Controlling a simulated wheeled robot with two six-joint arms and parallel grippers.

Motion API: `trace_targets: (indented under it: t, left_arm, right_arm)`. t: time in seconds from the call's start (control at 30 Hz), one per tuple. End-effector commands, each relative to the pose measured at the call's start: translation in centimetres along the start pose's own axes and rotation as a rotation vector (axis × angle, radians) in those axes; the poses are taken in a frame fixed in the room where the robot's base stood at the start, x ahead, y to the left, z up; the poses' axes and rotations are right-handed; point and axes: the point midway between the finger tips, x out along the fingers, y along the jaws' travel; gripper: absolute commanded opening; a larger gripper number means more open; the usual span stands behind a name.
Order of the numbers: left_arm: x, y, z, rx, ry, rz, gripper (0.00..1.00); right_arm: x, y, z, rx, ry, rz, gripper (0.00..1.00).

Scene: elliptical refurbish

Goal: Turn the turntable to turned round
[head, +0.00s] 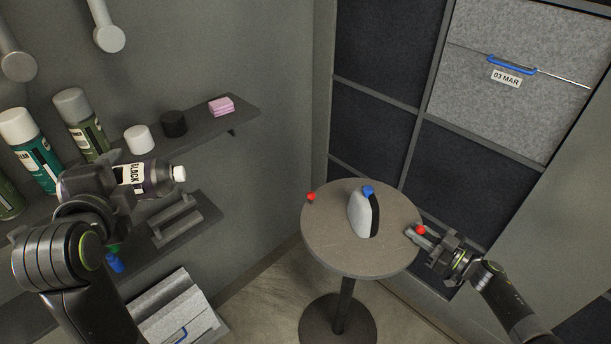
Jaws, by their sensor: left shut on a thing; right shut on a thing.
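The turntable (325,228) is a round grey-brown top on a dark post. A white and black jug (361,216) with a blue cap stands upright on it, near the middle. One red knob (311,196) sits at its left rim. Another red knob (420,230) is at its right rim, where my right gripper (421,235) is shut on it. My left gripper (122,185) is well away on the left, by the shelves, shut on a dark bottle (159,178) labelled BLACK with a white cap. The bottle lies sideways, and its base is hidden by the gripper.
The upper wall shelf (232,117) carries spray cans (82,124), a white jar (138,139), a black jar (174,124) and pink blocks (221,106). A lower shelf (190,232) is beneath it. A dark panelled rack (470,160) stands close behind the turntable. Open floor lies left of it.

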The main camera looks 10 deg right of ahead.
Motion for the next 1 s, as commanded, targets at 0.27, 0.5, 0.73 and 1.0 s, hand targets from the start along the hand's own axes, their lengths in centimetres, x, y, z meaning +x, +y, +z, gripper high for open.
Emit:
trace_targets:
  t: [0.27,0.5,0.73,1.0]
  left_arm:
    - [1.3,4.0,0.0,0.0,0.0,-0.003,0.32]
    - [2.4,7.5,0.1,0.0,0.0,-0.003,0.32]
    - [3.6,11.2,0.1,0.0,0.0,-0.003,0.32]
    - [5.0,15.4,0.1,0.0,0.0,-0.003,0.32]
  right_arm:
    - [0.8,1.7,0.6,-0.004,0.001,-0.136,0.0]
    - [1.8,3.1,0.7,-0.005,0.001,-0.25,0.0]
    - [2.8,4.3,0.7,-0.006,0.001,-0.352,0.0]
    - [3.9,5.5,0.6,-0.005,0.003,-0.46,0.0]
